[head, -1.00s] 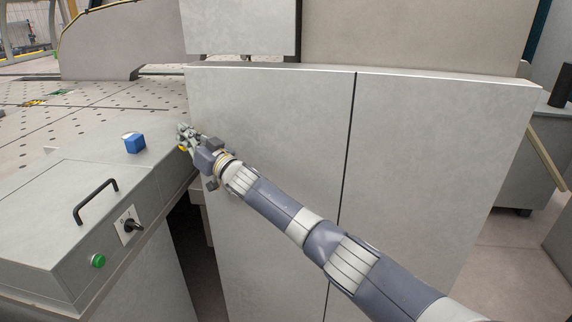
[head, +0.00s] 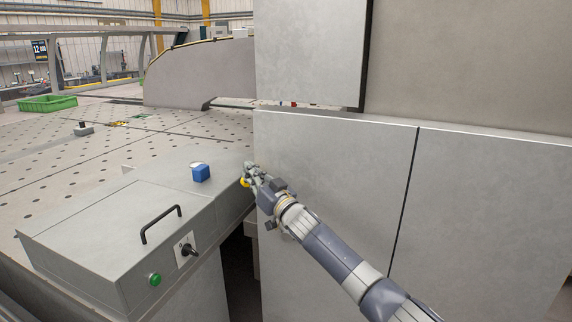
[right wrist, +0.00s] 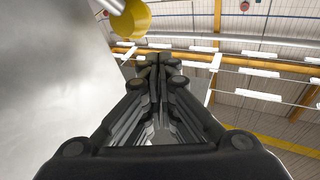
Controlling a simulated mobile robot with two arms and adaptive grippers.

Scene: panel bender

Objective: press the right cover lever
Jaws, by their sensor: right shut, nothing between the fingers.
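A yellow round-ended part (head: 245,182), probably the knob of the cover lever, shows just left of my right gripper, at the corner between the grey box and the tall grey panel. In the right wrist view the yellow knob (right wrist: 131,20) sits on a pale bar at the upper left, beyond and to the side of my fingertips. My right gripper (head: 250,170) is shut and empty. Its fingers (right wrist: 158,62) meet in the right wrist view and point upward. I cannot tell whether they touch the knob; a gap shows in the wrist view. My left gripper is not in view.
The grey box (head: 85,240) carries a black handle (head: 161,224), a rotary switch (head: 188,250) and a green button (head: 154,280). A tall grey panel (head: 335,180) stands close beside my right gripper. A green crate (head: 47,104) lies far left.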

